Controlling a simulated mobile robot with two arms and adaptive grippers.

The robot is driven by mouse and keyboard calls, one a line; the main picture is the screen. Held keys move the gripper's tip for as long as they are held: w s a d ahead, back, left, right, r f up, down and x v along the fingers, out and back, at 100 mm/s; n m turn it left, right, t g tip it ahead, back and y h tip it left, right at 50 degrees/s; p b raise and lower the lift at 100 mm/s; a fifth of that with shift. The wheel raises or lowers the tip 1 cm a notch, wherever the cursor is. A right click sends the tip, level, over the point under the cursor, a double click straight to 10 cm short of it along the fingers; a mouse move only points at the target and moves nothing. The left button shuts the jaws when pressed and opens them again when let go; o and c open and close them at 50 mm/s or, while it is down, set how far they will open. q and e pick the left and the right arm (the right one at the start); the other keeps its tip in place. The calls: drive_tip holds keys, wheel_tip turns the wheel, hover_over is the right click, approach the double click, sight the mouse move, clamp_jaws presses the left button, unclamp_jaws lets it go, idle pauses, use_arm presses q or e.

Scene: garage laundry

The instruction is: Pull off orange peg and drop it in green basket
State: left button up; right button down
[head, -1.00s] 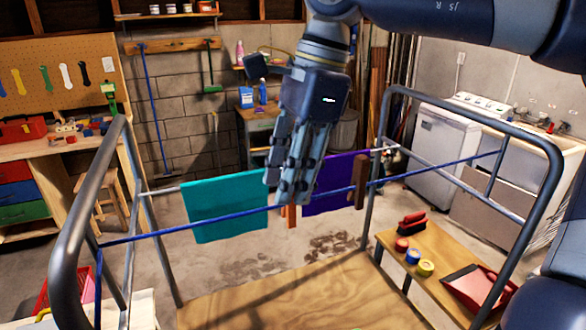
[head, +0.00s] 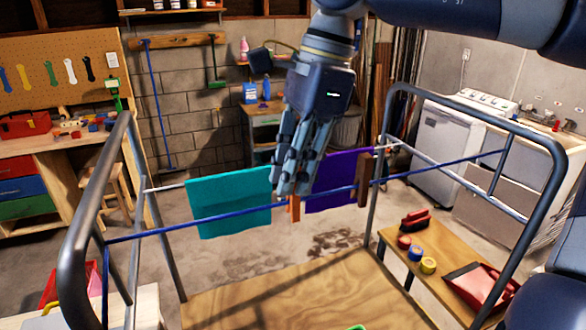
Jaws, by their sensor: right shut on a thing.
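The orange peg (head: 295,209) is on the blue line, between a teal cloth (head: 228,205) and a purple cloth (head: 330,192). Its upper part is hidden by my right gripper (head: 291,188), which comes down from above and is shut on it. A small green edge (head: 357,327) shows at the bottom of the head view; it may be the green basket's rim, but most of it is out of frame. My left gripper is not in view.
The grey metal frame (head: 75,235) carries the blue line (head: 160,229) across. A wooden bench (head: 450,262) holds a brush, tape rolls and a red dustpan (head: 478,285). The wooden board (head: 270,300) below is mostly bare.

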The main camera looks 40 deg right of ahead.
drive_tip(key=shift+p+v, duration=0.55)
drive_tip(key=shift+v, duration=0.3)
drive_tip(key=shift+w+a+r+p, duration=0.1)
drive_tip(key=shift+a+r+p, duration=0.1)
drive_tip(key=shift+r+p, duration=0.55)
drive_tip(key=shift+a+v, duration=0.2)
drive_tip(key=shift+v, duration=0.8)
drive_tip(key=shift+w+d, duration=0.1)
